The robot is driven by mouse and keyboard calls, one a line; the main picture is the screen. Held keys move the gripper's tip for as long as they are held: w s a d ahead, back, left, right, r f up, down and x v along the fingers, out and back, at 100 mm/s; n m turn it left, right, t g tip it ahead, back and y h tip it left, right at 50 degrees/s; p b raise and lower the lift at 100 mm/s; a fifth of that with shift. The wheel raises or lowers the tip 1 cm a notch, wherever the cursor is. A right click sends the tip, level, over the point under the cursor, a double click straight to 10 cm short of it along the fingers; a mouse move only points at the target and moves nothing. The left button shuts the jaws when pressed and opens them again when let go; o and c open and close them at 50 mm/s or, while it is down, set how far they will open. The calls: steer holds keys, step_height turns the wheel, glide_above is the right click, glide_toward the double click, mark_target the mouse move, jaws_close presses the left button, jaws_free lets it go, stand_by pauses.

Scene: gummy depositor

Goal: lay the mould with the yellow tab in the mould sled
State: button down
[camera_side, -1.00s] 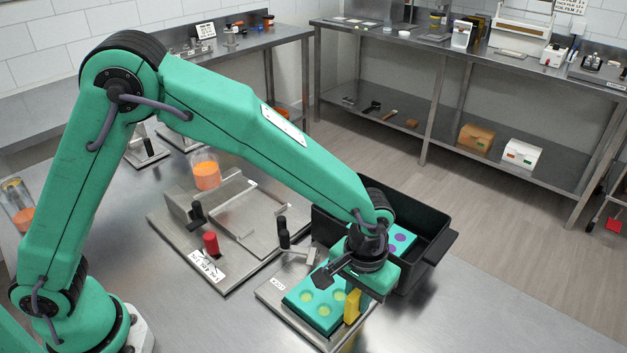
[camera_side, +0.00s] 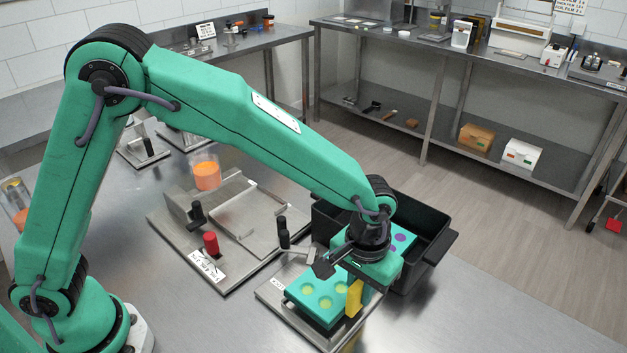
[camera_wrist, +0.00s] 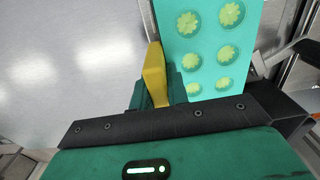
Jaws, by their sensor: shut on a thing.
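The teal mould (camera_side: 321,297) has round cavities with yellow-green bottoms and an upright yellow tab (camera_side: 354,297) at its right end. My gripper (camera_side: 357,283) is shut on the yellow tab. In the wrist view the tab (camera_wrist: 154,72) stands between my fingers, with the mould (camera_wrist: 209,45) beyond them. The mould is over a small metal plate fixture (camera_side: 275,292) with a black-knobbed clamp; a small gap seems to show beneath it. The mould sled appears to be the flat metal tray (camera_side: 250,222) with raised edges, which is empty, on the larger plate to the left.
A black bin (camera_side: 436,240) behind my gripper holds a teal mould with purple cavities (camera_side: 400,240). A red knob (camera_side: 211,243), black-knobbed clamps (camera_side: 283,230) and a hopper with orange filling (camera_side: 206,174) stand around the sled. The front right table is bare.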

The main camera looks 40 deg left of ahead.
steer(key=shift+r, duration=2.1)
steer(key=shift+r, duration=0.5)
step_height(320, 180, up, 6)
steer(key=shift+f, duration=0.25)
steer(key=w+a, duration=0.3)
steer(key=a, duration=1.2)
steer(key=w+a, duration=0.2)
steer(key=a, duration=1.4)
step_height(320, 180, down, 5)
steer(key=shift+r, duration=0.1)
